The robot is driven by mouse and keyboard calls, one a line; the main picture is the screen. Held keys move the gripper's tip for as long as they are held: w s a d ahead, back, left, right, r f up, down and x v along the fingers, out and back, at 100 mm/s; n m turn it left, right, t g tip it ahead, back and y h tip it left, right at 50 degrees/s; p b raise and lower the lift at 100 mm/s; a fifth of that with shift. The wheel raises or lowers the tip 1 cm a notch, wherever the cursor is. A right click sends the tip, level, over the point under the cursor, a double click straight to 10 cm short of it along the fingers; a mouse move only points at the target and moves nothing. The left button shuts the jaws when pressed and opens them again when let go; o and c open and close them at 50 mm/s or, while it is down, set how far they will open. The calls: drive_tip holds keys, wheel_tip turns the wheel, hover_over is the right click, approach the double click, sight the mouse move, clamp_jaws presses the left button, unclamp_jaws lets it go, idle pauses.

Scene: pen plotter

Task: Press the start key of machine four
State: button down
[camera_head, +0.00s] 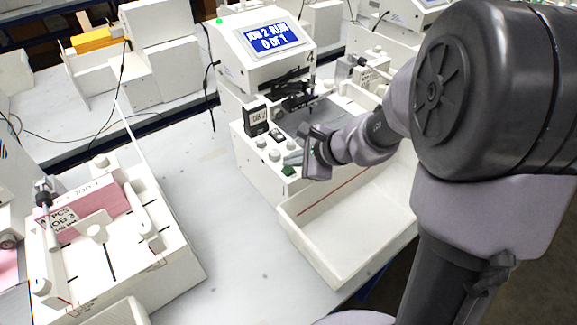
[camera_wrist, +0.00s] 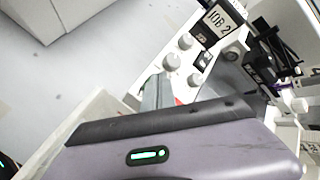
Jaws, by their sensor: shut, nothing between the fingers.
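Machine four (camera_head: 262,68) stands in the upper middle of the head view, marked "4". Its blue screen (camera_head: 271,38) appears to read "JOB 2 RUN, 0 OF 1". A green key (camera_head: 289,171) sits at the front of its control panel, below several white knobs. My gripper (camera_head: 293,158) is shut and empty, with its fingertips right by this key; I cannot tell whether they touch it. In the wrist view my gripper (camera_wrist: 158,92) points at the panel's end. The green key is hidden there; a bit of red shows beside the fingers.
A black "JOB 2" label (camera_wrist: 222,18) stands on the panel. A white open tray (camera_head: 345,235) lies in front of the machine, under my arm. At left is a fixture with a pink stack (camera_head: 95,210). The grey bench between (camera_head: 200,175) is clear.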

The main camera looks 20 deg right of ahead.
sight(292, 171)
drive_tip(key=shift+r, duration=0.35)
wheel_tip(292, 171, up, 5)
drive_tip(key=p, duration=0.4)
drive_tip(key=shift+r, duration=0.1)
idle(0.6)
